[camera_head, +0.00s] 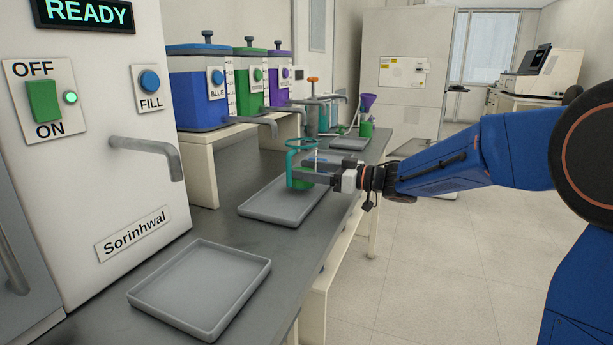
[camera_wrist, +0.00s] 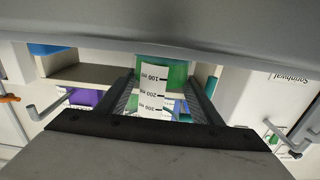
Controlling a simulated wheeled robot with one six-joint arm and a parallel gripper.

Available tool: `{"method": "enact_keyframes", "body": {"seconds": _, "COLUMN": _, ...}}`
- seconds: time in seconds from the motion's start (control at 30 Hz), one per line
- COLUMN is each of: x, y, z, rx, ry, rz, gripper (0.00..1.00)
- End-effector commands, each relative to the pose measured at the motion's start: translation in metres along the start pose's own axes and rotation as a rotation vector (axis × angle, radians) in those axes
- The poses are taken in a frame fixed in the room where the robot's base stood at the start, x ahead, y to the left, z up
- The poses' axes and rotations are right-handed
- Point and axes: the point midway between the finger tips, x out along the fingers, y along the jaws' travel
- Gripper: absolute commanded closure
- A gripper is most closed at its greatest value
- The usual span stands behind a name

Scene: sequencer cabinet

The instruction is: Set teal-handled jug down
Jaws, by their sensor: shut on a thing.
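The teal-handled jug (camera_head: 301,177) is at my gripper, over the middle grey tray (camera_head: 262,213) on the bench. Its teal handle ring (camera_head: 305,144) stands up above the jaws, and green shows in its body. My gripper (camera_head: 318,175) is shut on the jug from the right side. In the wrist view the jug's green body (camera_wrist: 175,75) with a white volume scale shows between the two fingers. I cannot tell whether the jug's base touches the tray.
An empty grey tray (camera_head: 200,287) lies nearer on the bench, another (camera_head: 350,144) farther back. Blue (camera_head: 200,98), green (camera_head: 251,88) and purple (camera_head: 280,84) tanks stand on a raised shelf at left, taps jutting out. The cabinet (camera_head: 100,175) with its handle borders the left.

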Motion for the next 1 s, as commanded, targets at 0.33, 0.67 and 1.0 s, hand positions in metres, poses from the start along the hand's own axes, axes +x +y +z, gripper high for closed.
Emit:
{"method": "enact_keyframes", "body": {"seconds": 0.33, "x": 0.000, "y": 0.000, "z": 0.015, "rx": 0.000, "ry": 0.001, "rz": 0.001, "gripper": 0.76}}
{"method": "enact_keyframes", "body": {"seconds": 0.67, "x": 0.000, "y": 0.000, "z": 0.018, "rx": 0.000, "ry": 0.000, "rz": 0.001, "gripper": 0.22}}
{"method": "enact_keyframes", "body": {"seconds": 1.0, "x": -0.004, "y": 0.001, "z": 0.015, "rx": 0.000, "ry": 0.000, "rz": 0.002, "gripper": 0.22}}
